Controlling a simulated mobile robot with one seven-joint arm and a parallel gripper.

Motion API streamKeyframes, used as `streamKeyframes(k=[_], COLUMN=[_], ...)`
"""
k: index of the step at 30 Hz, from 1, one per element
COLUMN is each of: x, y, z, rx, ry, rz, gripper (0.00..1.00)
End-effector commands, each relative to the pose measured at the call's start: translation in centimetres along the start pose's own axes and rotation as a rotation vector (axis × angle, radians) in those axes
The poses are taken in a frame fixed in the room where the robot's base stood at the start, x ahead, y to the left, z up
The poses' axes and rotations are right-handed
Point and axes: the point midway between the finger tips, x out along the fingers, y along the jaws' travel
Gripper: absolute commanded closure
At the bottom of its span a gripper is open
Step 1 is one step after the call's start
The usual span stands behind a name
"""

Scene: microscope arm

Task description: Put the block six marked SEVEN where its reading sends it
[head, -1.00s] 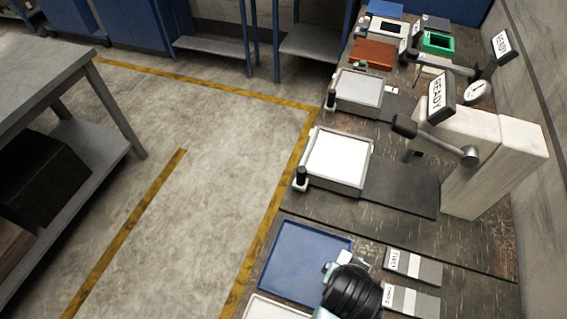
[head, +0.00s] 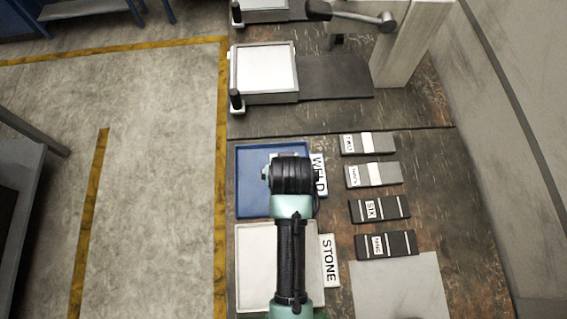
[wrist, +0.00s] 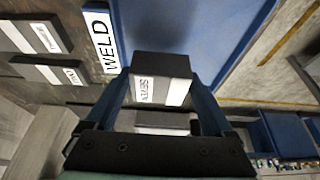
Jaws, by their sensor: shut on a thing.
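My gripper (wrist: 160,82) is shut on the block marked SEVEN (wrist: 152,66), a dark block with a white label and a white stripe, in the wrist view. The block is held over the blue WELD tray (wrist: 200,20); its exact height above the tray is hard to tell.
Two grey blocks (head: 385,174), a dark block marked SIX (head: 392,208) and another dark block (head: 402,243) lie right of the trays. A pale grey sheet (head: 400,287) is at the front. A microscope stage (head: 264,72) with a lever stands beyond the trays.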

Motion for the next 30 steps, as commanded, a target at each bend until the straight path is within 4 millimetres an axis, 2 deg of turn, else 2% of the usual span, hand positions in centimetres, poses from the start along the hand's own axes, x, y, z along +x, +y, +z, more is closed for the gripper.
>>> streamKeyframes(k=[5,14,27,28,30], x=[1.0,4.0,4.5,4.6,4.6], y=[0.0,0.0,0.0,0.0,0.0], z=[0.1,1.3,1.5,1.9,1.9], rx=[-0.001,-0.001,0.0,0.0,0.0], ry=[0.01,0.011,0.012,0.002,0.001], rz=[0.0,0.0,0.0,0.0,0.0], gripper=[1.0,1.0,1.0,0.07,0.0])
